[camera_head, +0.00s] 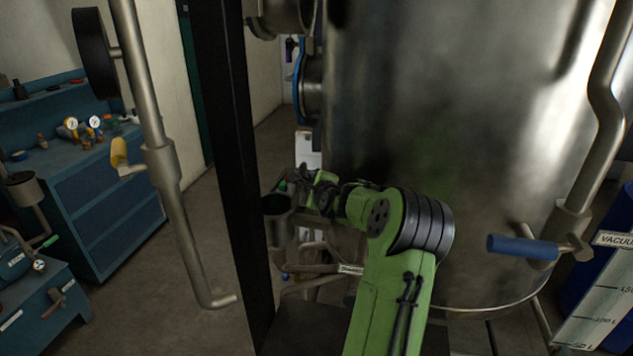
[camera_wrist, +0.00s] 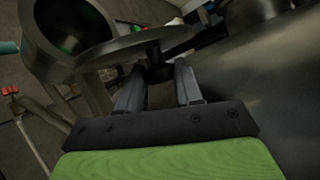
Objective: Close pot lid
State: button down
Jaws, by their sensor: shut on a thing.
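My gripper (camera_wrist: 159,70) is shut on the short dark knob of the pot lid (camera_wrist: 125,47). The lid is a dark grey metal disc, seen nearly edge-on just beyond the fingertips. The pot (camera_wrist: 33,38) is a dark, round, open vessel at the upper left of the wrist view, with something green inside. The lid overlaps the pot's edge in that view but leaves its mouth uncovered; whether they touch is unclear. In the head view the pot (camera_head: 279,229) is left of my gripper (camera_head: 308,187).
A large steel tank (camera_head: 460,130) stands close on the right of my arm. A black post (camera_head: 232,150) rises just left of the pot. Pipes with a yellow handle (camera_head: 119,152) and a blue handle (camera_head: 522,246) flank the space. A blue workbench (camera_head: 105,205) stands at left.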

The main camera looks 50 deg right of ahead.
jog(key=w, duration=0.1)
jog(key=w+a+r+n+g+p, duration=0.1)
jog(key=w+n+g+p, duration=0.1)
jog(key=shift+a+r, duration=0.15)
jog(key=shift+r, duration=0.1)
jog(key=shift+w+a+f+n+g+h+p, duration=0.1)
jog(key=shift+w+a+n+g+p, duration=0.2)
jog(key=shift+w+g, duration=0.2)
jog(key=shift+w+a+r+n+g+h+p, duration=0.15)
jog(key=shift+w+n+g, duration=0.25)
jog(key=shift+w, duration=0.25)
jog(key=shift+w+a+f+n+g+h+p, duration=0.15)
jog(key=shift+w+a+n+g+p, duration=0.1)
jog(key=shift+w+n+g, duration=0.25)
jog(key=c, duration=0.8)
grip_release()
jog(key=shift+o, duration=0.2)
notch_tip(320, 180, up, 10)
jog(key=shift+p, duration=0.3)
jog(key=shift+f, duration=0.1)
